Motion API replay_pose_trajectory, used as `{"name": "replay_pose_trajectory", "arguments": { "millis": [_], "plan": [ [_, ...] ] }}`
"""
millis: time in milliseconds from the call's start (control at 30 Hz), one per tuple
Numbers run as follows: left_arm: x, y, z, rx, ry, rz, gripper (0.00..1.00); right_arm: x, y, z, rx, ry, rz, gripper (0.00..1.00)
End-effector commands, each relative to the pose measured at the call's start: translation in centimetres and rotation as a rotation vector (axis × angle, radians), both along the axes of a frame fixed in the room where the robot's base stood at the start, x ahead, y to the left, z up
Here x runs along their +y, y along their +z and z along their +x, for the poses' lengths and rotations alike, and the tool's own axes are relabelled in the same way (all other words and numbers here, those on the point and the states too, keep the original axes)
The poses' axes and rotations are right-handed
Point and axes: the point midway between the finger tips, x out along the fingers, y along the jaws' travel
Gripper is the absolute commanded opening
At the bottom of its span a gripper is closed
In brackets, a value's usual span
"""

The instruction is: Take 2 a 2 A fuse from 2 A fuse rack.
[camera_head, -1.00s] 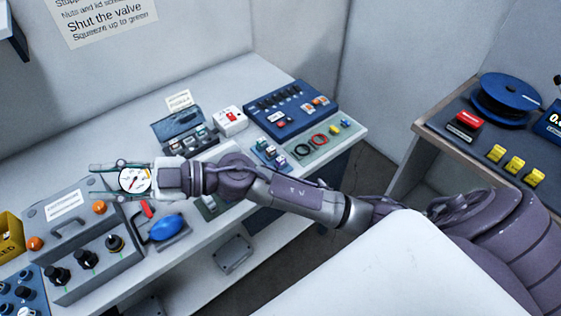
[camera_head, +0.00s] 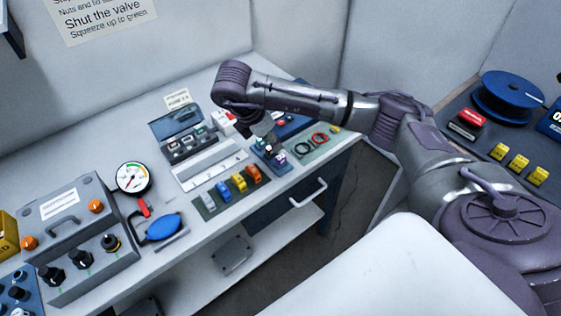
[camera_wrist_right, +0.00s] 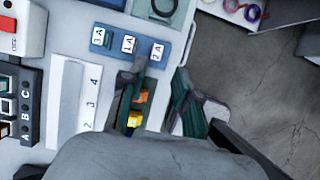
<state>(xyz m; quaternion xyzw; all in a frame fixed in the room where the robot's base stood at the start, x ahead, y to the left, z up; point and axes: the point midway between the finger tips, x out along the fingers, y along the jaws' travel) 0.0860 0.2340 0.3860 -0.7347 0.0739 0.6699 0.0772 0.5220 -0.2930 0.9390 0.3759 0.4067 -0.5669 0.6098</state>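The small blue fuse rack (camera_head: 270,157) stands near the front edge of the bench, below my right gripper. In the right wrist view the blue rack (camera_wrist_right: 116,52) carries white labels 3A, 1A and 2A; the 2A label (camera_wrist_right: 158,52) is at its right end. The single fuses are too small to tell apart. My right gripper (camera_head: 268,138) points down just above the rack, partly hidden by its own wrist. In the right wrist view its two fingers (camera_wrist_right: 160,95) are apart with nothing held between them, below the rack in the picture. My left gripper is out of view.
A green strip with coloured blocks (camera_head: 231,193) lies left of the rack, and a green tray with rings (camera_head: 318,144) lies right. A pressure gauge (camera_head: 133,178), blue bulb (camera_head: 163,227) and grey control box (camera_head: 75,230) stand on the left. The bench's front edge is close.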

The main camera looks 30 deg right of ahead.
Motion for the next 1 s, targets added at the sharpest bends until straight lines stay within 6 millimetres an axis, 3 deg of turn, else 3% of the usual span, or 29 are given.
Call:
{"name": "replay_pose_trajectory", "arguments": {
  "millis": [33, 367, 700, 1000],
  "plan": [
    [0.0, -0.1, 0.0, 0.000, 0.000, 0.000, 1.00, -0.4, -1.1, -0.1, 0.002, -0.002, 0.001, 0.31],
    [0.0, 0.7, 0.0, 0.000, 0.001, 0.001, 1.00, -1.5, -3.8, 0.2, 0.000, 0.002, 0.003, 0.31],
    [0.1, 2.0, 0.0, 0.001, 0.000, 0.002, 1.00, -2.9, -8.0, 0.6, 0.000, 0.002, 0.002, 0.31],
    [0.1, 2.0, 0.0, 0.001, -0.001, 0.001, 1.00, -2.9, -8.4, 0.6, -0.002, 0.004, 0.004, 0.28]
  ]
}}
